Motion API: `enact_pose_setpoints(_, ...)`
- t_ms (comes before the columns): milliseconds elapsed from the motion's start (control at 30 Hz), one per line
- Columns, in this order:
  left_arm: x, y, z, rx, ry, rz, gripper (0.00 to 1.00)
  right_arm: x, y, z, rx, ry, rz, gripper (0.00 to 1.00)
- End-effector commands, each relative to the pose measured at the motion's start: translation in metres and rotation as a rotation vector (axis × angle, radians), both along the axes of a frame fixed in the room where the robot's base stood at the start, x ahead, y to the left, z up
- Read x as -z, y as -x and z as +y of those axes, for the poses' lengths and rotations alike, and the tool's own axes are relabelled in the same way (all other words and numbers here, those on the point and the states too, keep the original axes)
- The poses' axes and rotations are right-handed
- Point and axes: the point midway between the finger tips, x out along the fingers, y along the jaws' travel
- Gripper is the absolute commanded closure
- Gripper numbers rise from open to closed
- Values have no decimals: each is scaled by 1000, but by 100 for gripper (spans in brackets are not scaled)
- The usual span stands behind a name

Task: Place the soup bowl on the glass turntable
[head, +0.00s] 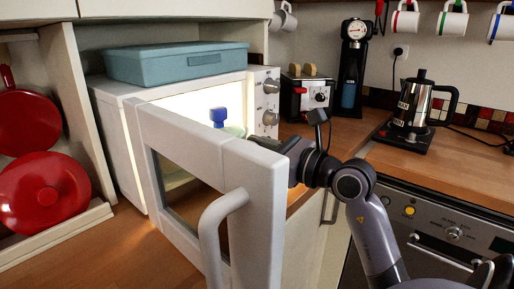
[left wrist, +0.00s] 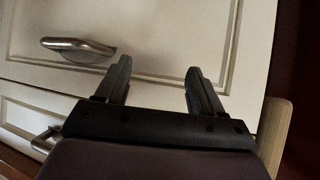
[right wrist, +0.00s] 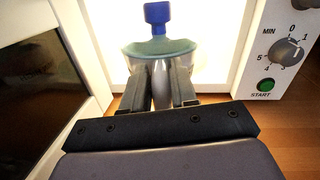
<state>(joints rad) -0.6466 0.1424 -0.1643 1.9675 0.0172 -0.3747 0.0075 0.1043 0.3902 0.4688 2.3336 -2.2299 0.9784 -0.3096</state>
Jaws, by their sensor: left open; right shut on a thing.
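The soup bowl (right wrist: 135,50), pale grey-green with a teal top, is between the fingers of my right gripper (right wrist: 163,68), which is shut on it. It also shows in the head view (head: 236,131), at the lit microwave opening and partly hidden by the open door. A blue knob-like piece (right wrist: 157,14) stands above it; I cannot tell whether it is joined to the bowl. A pale greenish strip (head: 176,179) shows through the door window, perhaps the glass turntable; I cannot tell. My left gripper (left wrist: 160,75) is open and empty before cream drawer fronts.
The microwave door (head: 266,185) stands open across my right arm's near side. A blue container (head: 178,64) sits on the microwave (head: 118,95). A toaster (head: 308,94) and coffee grinder stand behind to the right.

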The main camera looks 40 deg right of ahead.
Motion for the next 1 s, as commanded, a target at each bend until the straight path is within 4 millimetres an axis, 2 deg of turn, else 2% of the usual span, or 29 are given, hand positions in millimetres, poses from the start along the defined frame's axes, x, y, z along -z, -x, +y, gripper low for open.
enact_pose_setpoints(67, -2, 0, 0, 0, -1, 0, 32, -4, -7, 1, 0, 0, -10, 100)
enact_pose_setpoints(1000, -9, 1, 3, -2, -10, -4, 32, 1, -109, 15, 1, 1, -13, 100)
